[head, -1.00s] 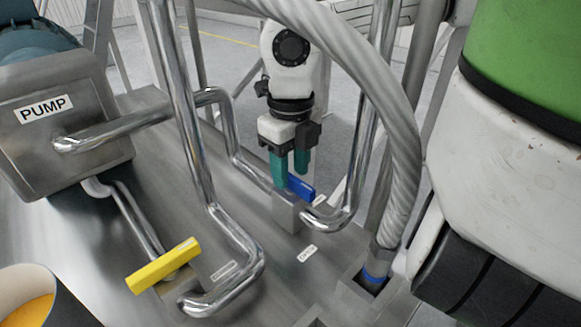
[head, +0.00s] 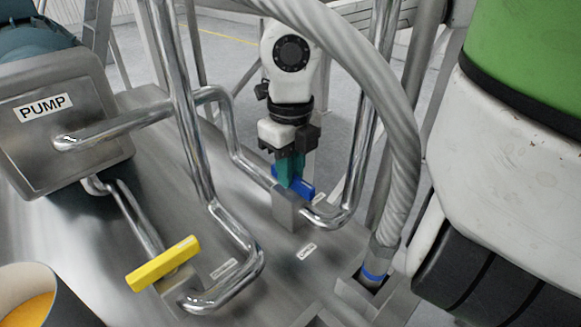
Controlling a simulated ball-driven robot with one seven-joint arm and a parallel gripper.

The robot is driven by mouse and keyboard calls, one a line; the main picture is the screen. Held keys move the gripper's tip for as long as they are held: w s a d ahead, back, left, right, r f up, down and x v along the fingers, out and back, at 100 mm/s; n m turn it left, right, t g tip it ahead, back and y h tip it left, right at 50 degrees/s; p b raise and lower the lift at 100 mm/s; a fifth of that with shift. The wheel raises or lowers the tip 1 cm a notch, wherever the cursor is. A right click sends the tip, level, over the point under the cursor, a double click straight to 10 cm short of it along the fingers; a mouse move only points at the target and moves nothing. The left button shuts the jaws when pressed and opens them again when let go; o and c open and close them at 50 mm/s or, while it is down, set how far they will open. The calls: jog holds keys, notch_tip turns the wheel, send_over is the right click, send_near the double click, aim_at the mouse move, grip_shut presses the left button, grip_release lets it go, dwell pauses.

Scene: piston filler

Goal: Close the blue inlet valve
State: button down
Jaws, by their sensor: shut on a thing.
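The handle lies at a slant, running down to the right.
A yellow valve handle (head: 163,264) stands at the front left. Bent steel pipes (head: 240,240) and a thick ribbed hose (head: 405,150) surround the valve. The pump box (head: 65,130) is at the left. An orange-filled container (head: 30,305) stands at the lower left.

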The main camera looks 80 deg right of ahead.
jog(key=shift+f+n+b, duration=0.1)
jog(key=shift+n+b, duration=0.2)
jog(key=shift+b, duration=0.05)
jog(key=n+b, duration=0.2)
jog(key=shift+f+n, duration=0.1)
jog(key=shift+n, duration=0.2)
jog(key=n+b, duration=0.4)
jog(key=n, duration=0.1)
jog(key=shift+w+a, duration=0.1)
jog(key=shift+a, duration=0.05)
jog(key=n+b, duration=0.3)
jog(key=n, duration=0.2)
jog(key=shift+a+n, duration=0.1)
jog(key=shift+n, duration=0.3)
jog(key=shift+n+b, duration=1.2)
jog(key=shift+n, duration=0.7)
jog(key=shift+r, duration=0.2)
jog(key=c, duration=1.1)
grip_release()
